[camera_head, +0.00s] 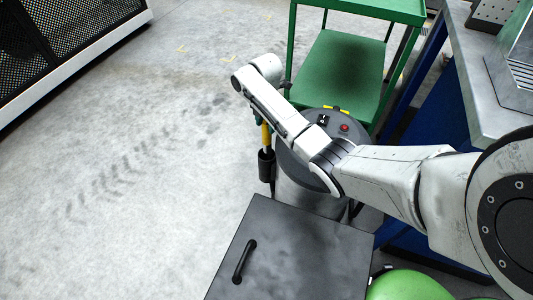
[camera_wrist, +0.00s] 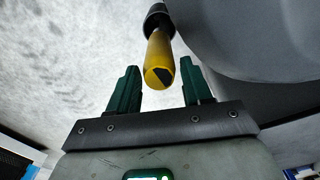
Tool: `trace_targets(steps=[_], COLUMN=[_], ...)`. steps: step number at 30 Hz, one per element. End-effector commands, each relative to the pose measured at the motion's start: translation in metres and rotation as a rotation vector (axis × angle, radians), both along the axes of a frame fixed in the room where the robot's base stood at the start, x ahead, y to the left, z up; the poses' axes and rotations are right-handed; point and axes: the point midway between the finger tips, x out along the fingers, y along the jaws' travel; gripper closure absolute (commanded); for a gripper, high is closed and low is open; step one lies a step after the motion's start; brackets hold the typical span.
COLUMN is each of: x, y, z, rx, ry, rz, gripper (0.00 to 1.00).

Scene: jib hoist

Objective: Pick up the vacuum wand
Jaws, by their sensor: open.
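The vacuum wand (camera_head: 265,138) is a yellow grip above a black holder (camera_head: 266,167) at the left side of the grey drum vacuum (camera_head: 307,196). In the wrist view the yellow wand (camera_wrist: 159,58) with a black-marked end lies between the two green fingers of my gripper (camera_wrist: 160,72). The fingers are apart, with a gap showing on both sides of the wand. The drum (camera_wrist: 250,35) fills the upper right there. In the head view my forearm hides most of my gripper and part of the vacuum lid.
A green trolley (camera_head: 340,68) stands behind the vacuum. A dark box (camera_head: 300,262) with a handle is in front, with a green rounded thing (camera_head: 408,286) beside it. A metal bench (camera_head: 482,85) is at right, a mesh cage (camera_head: 65,40) at upper left. Left floor is clear.

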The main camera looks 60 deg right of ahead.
Motion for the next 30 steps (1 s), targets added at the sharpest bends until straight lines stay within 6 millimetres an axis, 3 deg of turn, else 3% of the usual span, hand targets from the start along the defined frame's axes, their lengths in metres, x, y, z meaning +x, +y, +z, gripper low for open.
trace_targets(steps=[6,14,30], x=[0.0,0.0,0.0], y=[-0.001,-0.001,-0.001], z=[-0.034,-0.038,-0.037], rx=[0.0,0.0,0.0], ry=[0.001,-0.001,0.0], rz=[0.0,0.0,0.0], gripper=[0.51,0.51,1.0])
